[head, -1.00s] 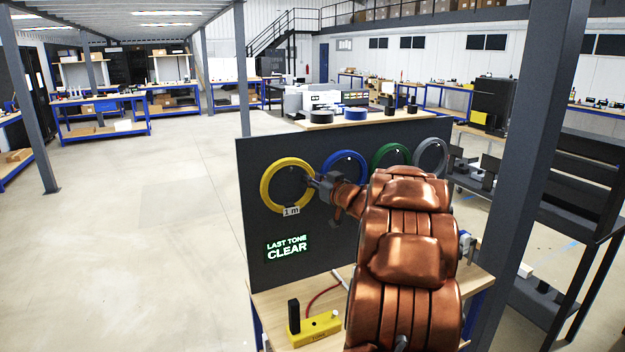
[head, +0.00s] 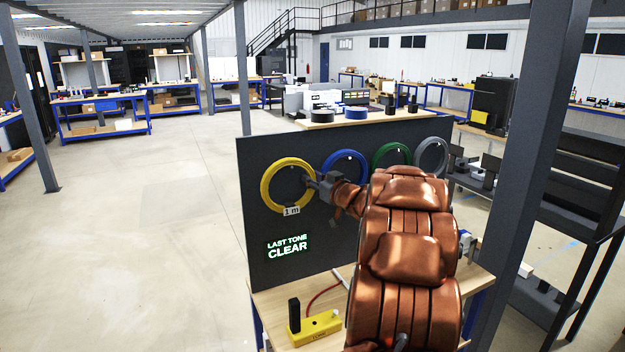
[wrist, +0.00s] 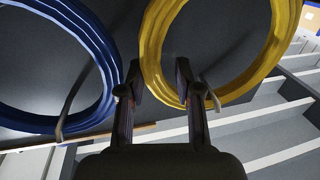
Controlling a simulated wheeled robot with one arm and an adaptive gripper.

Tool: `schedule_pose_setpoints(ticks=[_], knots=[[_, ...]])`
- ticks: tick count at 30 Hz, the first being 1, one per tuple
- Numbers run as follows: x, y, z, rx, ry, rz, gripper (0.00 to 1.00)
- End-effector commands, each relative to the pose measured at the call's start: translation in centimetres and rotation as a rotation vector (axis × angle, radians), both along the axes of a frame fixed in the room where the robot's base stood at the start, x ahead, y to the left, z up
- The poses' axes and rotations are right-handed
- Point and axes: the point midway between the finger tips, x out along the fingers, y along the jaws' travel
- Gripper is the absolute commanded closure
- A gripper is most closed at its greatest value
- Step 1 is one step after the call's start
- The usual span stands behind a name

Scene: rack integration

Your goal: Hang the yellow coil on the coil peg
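The yellow coil (head: 265,184) is upright against the dark panel (head: 262,222) at its left end, with a "1 m" tag at its lower edge. My gripper (head: 312,182) is at the coil's right side. In the wrist view the fingers (wrist: 159,72) stand apart, one on each side of the yellow coil's strand (wrist: 153,45), with narrow dark gaps showing beside it. A grey hook-like piece (wrist: 210,94) crosses the yellow coil beside the right finger; it looks like the peg, but how the coil rests on it is unclear.
A blue coil (wrist: 108,47), a green coil (head: 377,154) and a grey coil (head: 418,150) hang along the panel. A yellow block device (head: 318,328) with a red cable sits on the bench below. The panel reads "LAST TONE CLEAR". Floor to the left is clear.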

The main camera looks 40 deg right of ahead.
Motion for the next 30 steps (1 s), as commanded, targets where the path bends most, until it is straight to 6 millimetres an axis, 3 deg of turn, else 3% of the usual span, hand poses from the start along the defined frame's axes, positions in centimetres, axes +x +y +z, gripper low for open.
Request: schedule_pose_setpoints(ticks=[4,16,30], knots=[[0.0,0.0,0.0,0.000,0.000,0.000,0.49],[-0.7,0.0,-0.1,0.000,0.002,-0.001,0.49],[-8.7,1.0,0.0,-0.001,0.001,-0.006,0.49]])
